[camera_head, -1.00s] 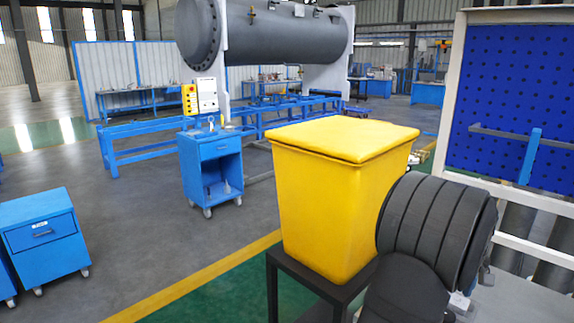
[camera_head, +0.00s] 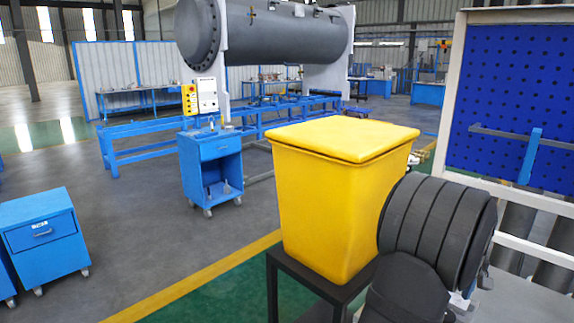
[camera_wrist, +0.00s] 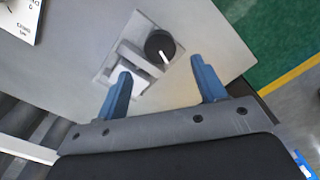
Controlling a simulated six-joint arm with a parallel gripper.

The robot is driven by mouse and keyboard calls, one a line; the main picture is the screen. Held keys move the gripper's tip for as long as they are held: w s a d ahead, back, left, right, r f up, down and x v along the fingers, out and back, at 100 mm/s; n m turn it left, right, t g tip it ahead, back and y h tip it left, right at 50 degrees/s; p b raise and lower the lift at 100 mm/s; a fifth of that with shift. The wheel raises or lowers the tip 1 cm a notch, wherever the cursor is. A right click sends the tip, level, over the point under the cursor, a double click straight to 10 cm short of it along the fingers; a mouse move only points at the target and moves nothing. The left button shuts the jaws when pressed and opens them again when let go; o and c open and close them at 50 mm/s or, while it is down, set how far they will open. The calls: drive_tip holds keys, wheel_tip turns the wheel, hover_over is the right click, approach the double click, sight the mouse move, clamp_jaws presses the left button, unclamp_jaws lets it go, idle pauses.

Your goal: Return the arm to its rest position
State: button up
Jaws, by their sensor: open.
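My gripper (camera_wrist: 165,85) shows in the wrist view with its two blue fingers spread apart and nothing between them. Beyond the fingers is a grey panel (camera_wrist: 85,60) with a black round knob (camera_wrist: 160,46) with a white mark, and a pale latch-like fitting (camera_wrist: 128,75) partly behind the left finger. I cannot tell how far the fingertips are from the panel. In the head view my dark arm link (camera_head: 437,232) stands at the lower right, and my gripper is hidden there.
A yellow lidded bin (camera_head: 330,205) stands on a dark stand (camera_head: 290,275) close left of my arm. A blue pegboard (camera_head: 515,100) in a white frame is at the right. Blue wheeled cabinets (camera_head: 45,240) stand on open grey floor at left. The flanged shell (camera_head: 280,38) is far back.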

wheel_tip(320, 180, down, 7)
drive_tip(key=shift+f, duration=0.1)
drive_tip(key=m, duration=0.8)
drive_tip(key=shift+m, duration=0.3)
drive_tip(key=m, duration=0.4)
drive_tip(key=shift+m, duration=2.3)
drive_tip(key=shift+o, duration=0.5)
